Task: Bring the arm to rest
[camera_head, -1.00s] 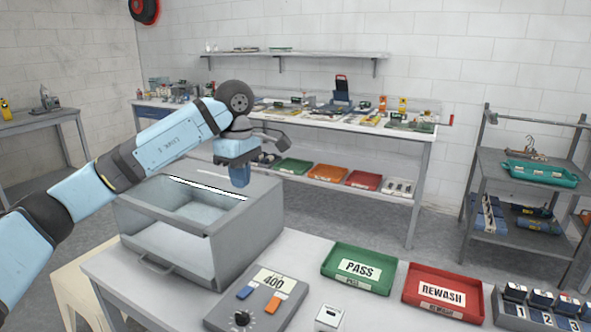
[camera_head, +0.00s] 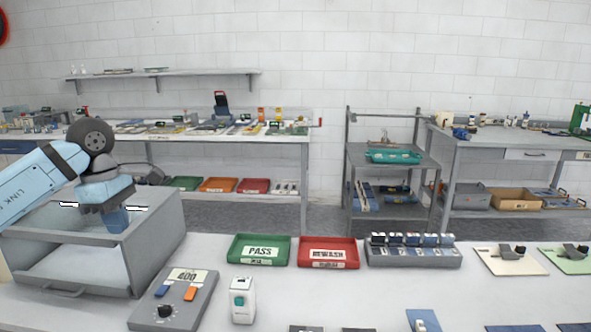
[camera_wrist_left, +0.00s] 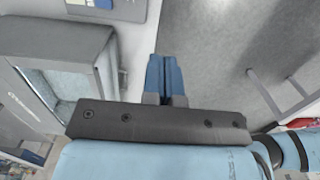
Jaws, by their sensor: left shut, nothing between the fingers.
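My left arm (camera_head: 50,178) comes in from the left in the head view. Its gripper (camera_head: 116,219) hangs over the grey washer box (camera_head: 155,240), near the box's upper right edge. In the left wrist view the two blue fingers (camera_wrist_left: 165,78) are together with nothing between them. The grey box (camera_wrist_left: 85,55) shows to the left of the fingers there, and they appear clear of it. My right gripper is in neither view.
A control box (camera_head: 175,300) marked 400 stands in front of the washer. A green PASS tray (camera_head: 259,262) and a red REWASH tray (camera_head: 328,265) lie to the right. A rack (camera_head: 412,262) of small blue-and-white items is beside them. Shelves stand behind.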

